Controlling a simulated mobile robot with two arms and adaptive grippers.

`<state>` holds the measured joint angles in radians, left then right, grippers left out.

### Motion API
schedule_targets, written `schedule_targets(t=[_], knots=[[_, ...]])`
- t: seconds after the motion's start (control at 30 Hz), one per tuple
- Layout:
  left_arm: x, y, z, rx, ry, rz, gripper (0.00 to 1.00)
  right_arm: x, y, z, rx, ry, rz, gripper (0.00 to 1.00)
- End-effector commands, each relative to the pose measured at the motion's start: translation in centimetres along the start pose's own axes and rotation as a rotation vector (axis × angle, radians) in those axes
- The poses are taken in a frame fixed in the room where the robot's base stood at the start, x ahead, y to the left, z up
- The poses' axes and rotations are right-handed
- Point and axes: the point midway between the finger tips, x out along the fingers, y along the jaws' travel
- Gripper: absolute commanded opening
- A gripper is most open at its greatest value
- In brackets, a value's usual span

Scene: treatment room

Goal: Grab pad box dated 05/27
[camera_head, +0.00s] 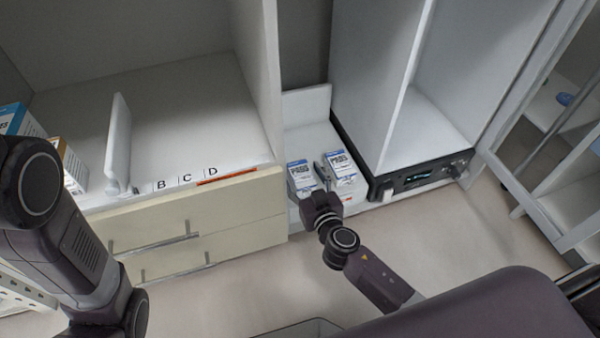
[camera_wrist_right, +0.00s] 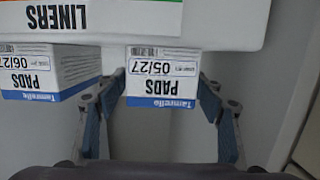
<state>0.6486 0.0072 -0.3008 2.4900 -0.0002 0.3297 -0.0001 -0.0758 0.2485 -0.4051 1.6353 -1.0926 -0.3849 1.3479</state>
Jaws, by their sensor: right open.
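In the right wrist view, a white and blue PADS box dated 05/27 (camera_wrist_right: 163,78) appears upside down. My right gripper (camera_wrist_right: 160,98) is open, with one finger to each side of this box. A second PADS box (camera_wrist_right: 45,72) to its left reads 06/27. In the head view, two PADS boxes (camera_head: 301,178) (camera_head: 341,165) stand on a low white shelf, their dates too small to read. My right gripper (camera_head: 327,184) is at them and hides part of the shelf front. My left arm comes in from the left; its gripper is out of view.
A LINERS box (camera_wrist_right: 90,20) is close by in the wrist view. A white cabinet wall (camera_head: 262,70) stands left of the shelf, and a black device with a lit display (camera_head: 420,177) stands to its right. More boxes (camera_head: 70,163) are at the far left.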

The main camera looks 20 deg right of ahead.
Motion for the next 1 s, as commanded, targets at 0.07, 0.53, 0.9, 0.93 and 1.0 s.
schedule_targets(t=[0.07, 0.53, 0.9, 0.93, 1.0], knots=[[0.1, 0.0, -0.3, 0.000, 0.005, 0.000, 0.40, 0.0, 0.0, 0.0, 0.000, 0.000, 0.000, 0.62], [0.1, -0.1, -0.5, 0.000, 0.010, -0.002, 0.40, 0.0, 0.0, -0.1, 0.000, 0.001, 0.000, 0.16], [0.4, -0.1, 0.1, 0.000, 0.003, -0.003, 0.40, 0.1, 0.1, -0.6, 0.001, 0.001, -0.001, 0.16], [0.5, -0.2, 0.1, 0.000, 0.005, -0.003, 0.40, 0.2, 0.1, -0.8, 0.001, 0.002, -0.001, 0.16], [0.6, -0.3, 0.2, -0.001, 0.003, -0.005, 0.40, 0.3, 0.2, -1.2, 0.001, 0.002, -0.002, 0.16]])
